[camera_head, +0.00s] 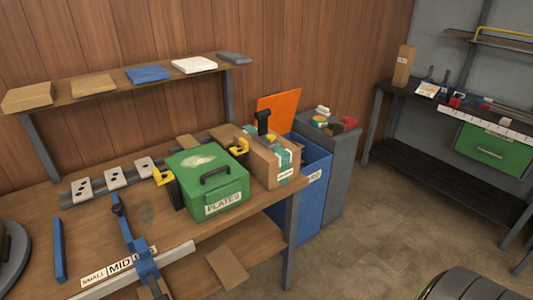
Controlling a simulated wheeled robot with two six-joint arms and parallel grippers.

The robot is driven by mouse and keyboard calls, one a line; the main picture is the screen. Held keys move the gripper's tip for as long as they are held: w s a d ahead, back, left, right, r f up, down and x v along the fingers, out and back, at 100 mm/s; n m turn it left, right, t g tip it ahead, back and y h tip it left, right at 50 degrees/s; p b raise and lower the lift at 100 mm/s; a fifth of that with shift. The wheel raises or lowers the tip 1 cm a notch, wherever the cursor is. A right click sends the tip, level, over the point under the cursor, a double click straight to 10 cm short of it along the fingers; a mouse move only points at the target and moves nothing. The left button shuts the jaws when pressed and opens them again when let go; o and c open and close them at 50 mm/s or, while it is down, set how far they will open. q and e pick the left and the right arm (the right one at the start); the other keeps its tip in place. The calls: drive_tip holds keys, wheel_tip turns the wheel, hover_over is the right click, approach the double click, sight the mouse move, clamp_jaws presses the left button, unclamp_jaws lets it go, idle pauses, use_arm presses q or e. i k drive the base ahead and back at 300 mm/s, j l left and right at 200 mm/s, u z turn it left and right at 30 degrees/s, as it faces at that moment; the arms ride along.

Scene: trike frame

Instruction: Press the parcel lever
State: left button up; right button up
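A brown cardboard parcel (262,165) with teal tape and a white label stands at the right end of the wooden workbench. A black upright lever-like piece (263,122) rises at the parcel's back edge, with its broad end on top. Whether it is fixed to the parcel or stands behind it, I cannot tell. A green box (205,184) labelled "PLATES" stands in front of the parcel at its left and hides part of it. Neither of my grippers shows in the head view.
Yellow-and-black pieces (165,178) flank the green box. A blue bar fixture (135,240) crosses the bench (95,215). A blue bin (312,190) with an orange panel (279,107) stands right of the bench. Floor (380,220) is open between bench and far table (425,170).

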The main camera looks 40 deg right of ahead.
sight(261, 115)
drive_tip(key=i+l, duration=0.15)
drive_tip(key=l, duration=0.25)
drive_tip(key=i+l, duration=0.15)
drive_tip(key=l, duration=0.25)
drive_tip(key=i+l, duration=0.1)
drive_tip(key=l, duration=0.3)
drive_tip(key=i+l, duration=0.15)
drive_tip(key=l, duration=0.2)
drive_tip(key=i+l, duration=0.15)
drive_tip(key=l, duration=0.25)
drive_tip(key=i+l, duration=0.15)
drive_tip(key=l, duration=0.25)
drive_tip(key=i+l, duration=0.1)
drive_tip(key=l, duration=0.3)
